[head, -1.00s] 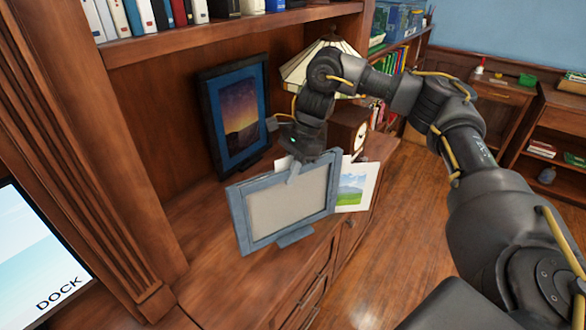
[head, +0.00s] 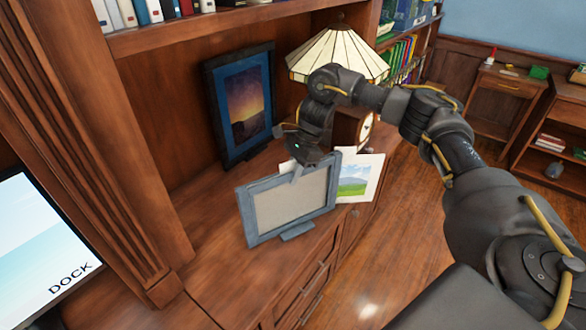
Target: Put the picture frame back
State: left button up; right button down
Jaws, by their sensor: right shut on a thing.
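A blue-grey picture frame (head: 290,204) with a plain beige panel is near the front edge of the wooden cabinet top. My right gripper (head: 299,168) is shut on its top edge. The frame is slightly tilted, and I cannot tell whether its foot touches the wood. A white sheet with a green landscape picture (head: 354,182) shows behind the frame, partly hidden by it. A dark blue frame with a sunset picture (head: 246,107) stands upright at the back of the cabinet. My left gripper is not in view.
A lamp with a glass shade (head: 338,54) and a wooden clock (head: 358,129) stand behind my right arm. A thick wooden post (head: 95,150) rises at the left, beside a screen reading DOCK (head: 38,250). The cabinet top (head: 205,215) left of the held frame is bare.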

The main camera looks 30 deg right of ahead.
jog(key=shift+a, duration=0.1)
jog(key=c, duration=1.8)
grip_release()
jog(key=shift+f, duration=0.15)
jog(key=o, duration=0.4)
jog(key=shift+s, duration=0.1)
jog(key=v, duration=1.2)
jog(key=shift+r+p, duration=0.25)
jog(key=shift+p, duration=0.05)
jog(key=shift+o, duration=0.5)
jog(key=a+h+b, duration=0.1)
jog(key=a+h, duration=0.1)
jog(key=a, duration=0.1)
jog(key=shift+a+h, duration=0.2)
jog(key=shift+h, duration=0.1)
jog(key=shift+a+f, duration=0.2)
jog(key=shift+f, duration=0.7)
jog(key=shift+a+f, duration=0.15)
jog(key=shift+f, duration=0.8)
jog(key=shift+a+f, duration=0.2)
jog(key=shift+f, duration=0.7)
